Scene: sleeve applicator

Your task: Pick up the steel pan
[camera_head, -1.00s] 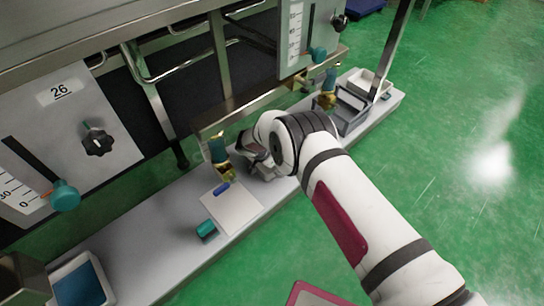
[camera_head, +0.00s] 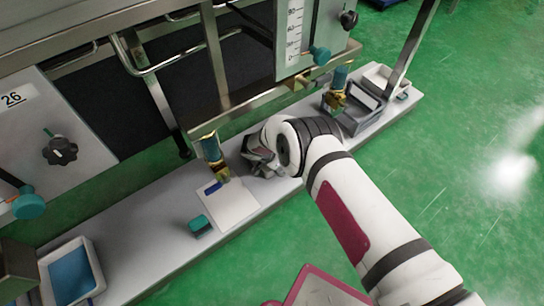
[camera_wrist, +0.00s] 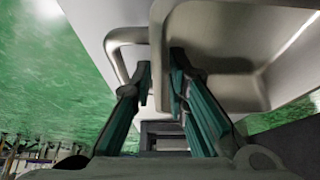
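The steel pan (camera_wrist: 240,92), a shiny grey vessel with a rounded rim and a loop handle (camera_wrist: 112,40), fills the upper right of the wrist view. My gripper (camera_wrist: 162,75) reaches its teal-padded fingers to the pan's handle side. The left finger is by the handle opening and the right finger is on the pan's inner side, with the rim between them. A gap shows between the fingers, and firm contact is not visible. In the head view my gripper (camera_head: 256,158) is low over the bench, and I cannot make out the pan there.
The long grey bench (camera_head: 150,232) carries a white sheet (camera_head: 231,206), a teal block (camera_head: 200,227) and a blue-lined tray (camera_head: 92,262). Brass-and-teal fittings (camera_head: 213,155) stand close to my gripper. A grey bin (camera_head: 357,122) is to the right.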

